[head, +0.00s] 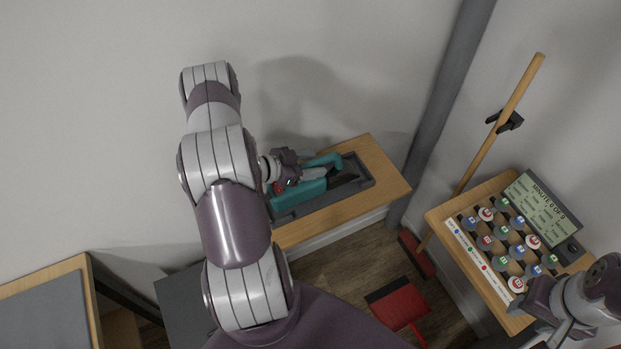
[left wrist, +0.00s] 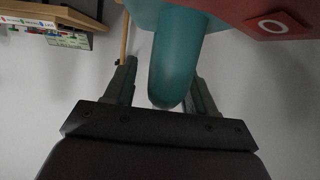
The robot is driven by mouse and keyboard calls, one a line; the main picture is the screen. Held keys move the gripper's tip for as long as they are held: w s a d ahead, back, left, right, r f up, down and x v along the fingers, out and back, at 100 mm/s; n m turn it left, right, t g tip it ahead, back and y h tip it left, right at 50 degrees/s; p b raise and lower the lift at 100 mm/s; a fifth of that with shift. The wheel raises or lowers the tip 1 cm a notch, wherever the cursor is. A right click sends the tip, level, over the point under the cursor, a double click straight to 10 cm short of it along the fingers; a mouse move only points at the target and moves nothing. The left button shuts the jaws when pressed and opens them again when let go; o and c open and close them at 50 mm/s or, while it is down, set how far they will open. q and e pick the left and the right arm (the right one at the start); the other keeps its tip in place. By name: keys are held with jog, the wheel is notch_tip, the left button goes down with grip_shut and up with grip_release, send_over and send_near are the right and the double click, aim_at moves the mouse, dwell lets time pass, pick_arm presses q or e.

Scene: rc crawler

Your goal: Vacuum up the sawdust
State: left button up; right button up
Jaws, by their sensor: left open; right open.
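A teal hand vacuum (head: 302,192) with a red part lies in a dark grey tray (head: 365,182) on a wooden shelf. My left gripper (head: 288,170) is at the vacuum, partly covering it in the head view. In the left wrist view the teal handle (left wrist: 178,62) reaches between the two spread fingers of my left gripper (left wrist: 162,85); I cannot tell whether they touch it. The vacuum's red part (left wrist: 278,18) shows at the upper right there. My right gripper (head: 545,322) is open and appears empty at the lower right. I see no sawdust in either view.
A wooden stand (head: 440,215) at the right carries a board of round tokens and a green display (head: 545,207). A broom (head: 500,125) leans by the wall, and a red dustpan (head: 400,304) lies on the floor. A grey pole (head: 440,120) rises behind the shelf.

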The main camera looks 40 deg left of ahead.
pick_arm(q)
grip_shut()
jog(key=shift+r, duration=0.1)
dwell(1.2)
